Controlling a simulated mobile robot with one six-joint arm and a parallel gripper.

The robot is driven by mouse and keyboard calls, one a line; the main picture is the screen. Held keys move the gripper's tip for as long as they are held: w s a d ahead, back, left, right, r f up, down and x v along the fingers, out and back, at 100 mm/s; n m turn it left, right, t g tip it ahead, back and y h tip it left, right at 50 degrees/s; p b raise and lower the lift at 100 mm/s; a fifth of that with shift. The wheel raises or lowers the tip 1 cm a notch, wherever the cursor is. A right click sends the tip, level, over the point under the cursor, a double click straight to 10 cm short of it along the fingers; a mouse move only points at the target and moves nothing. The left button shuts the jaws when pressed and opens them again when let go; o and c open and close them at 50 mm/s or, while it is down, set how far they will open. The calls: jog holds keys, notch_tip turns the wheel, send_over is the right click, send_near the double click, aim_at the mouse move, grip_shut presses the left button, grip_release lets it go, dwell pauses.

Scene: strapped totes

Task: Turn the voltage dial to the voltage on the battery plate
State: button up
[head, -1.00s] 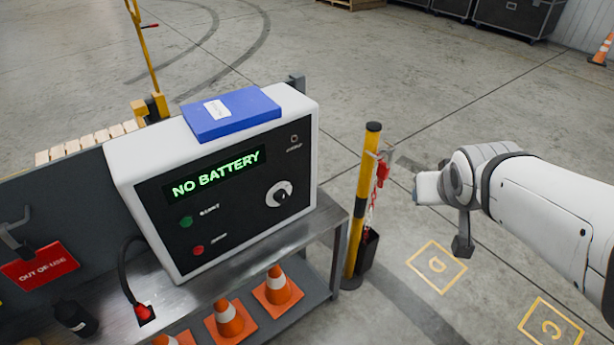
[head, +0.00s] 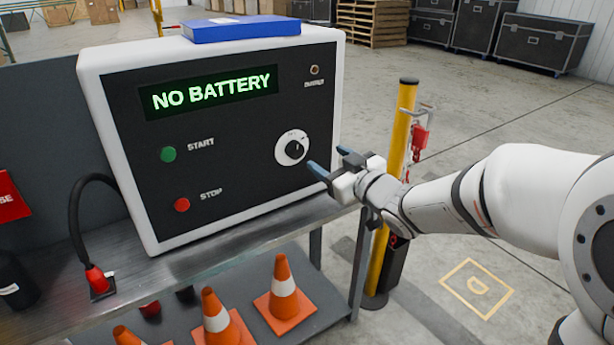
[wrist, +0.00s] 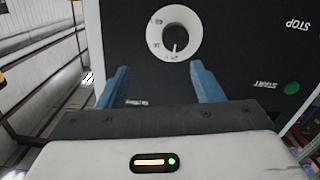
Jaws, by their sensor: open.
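The voltage dial (head: 292,148) is a white disc with a black knob on the right of the charger's black front panel. The charger (head: 220,125) is a white box on a metal bench, and its display (head: 213,93) reads NO BATTERY in green. My gripper (head: 332,163) is open and empty, with blue fingertips just right of the dial and pointing towards the panel. In the wrist view the dial (wrist: 174,33) lies ahead, beyond and between the two fingers (wrist: 160,85). The dial's numbers are too small to read. No battery plate shows clearly.
A green START button (head: 168,154) and a red STOP button (head: 182,205) are on the panel's left. A blue binder (head: 242,29) lies on top. A yellow-black post (head: 398,150) stands close behind my gripper. Orange cones (head: 284,290) sit on the lower shelf.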

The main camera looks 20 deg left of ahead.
aim_at(298, 151)
jog(key=shift+n+g+y, duration=0.3)
jog(key=shift+n+y, duration=0.1)
jog(key=shift+y, duration=0.1)
jog(key=b+x, duration=0.1)
jog(key=x, duration=0.2)
jog(key=s+f+b+x, duration=0.1)
jog(key=x, duration=0.2)
jog(key=a+x, duration=0.1)
jog(key=x, duration=0.1)
jog(key=shift+w+a+f+b, duration=0.1)
jog(key=shift+a+f+b, duration=0.2)
jog(key=shift+b, duration=0.1)
jog(key=shift+r, duration=0.1)
jog(key=c, duration=1)
jog(key=shift+o, duration=0.2)
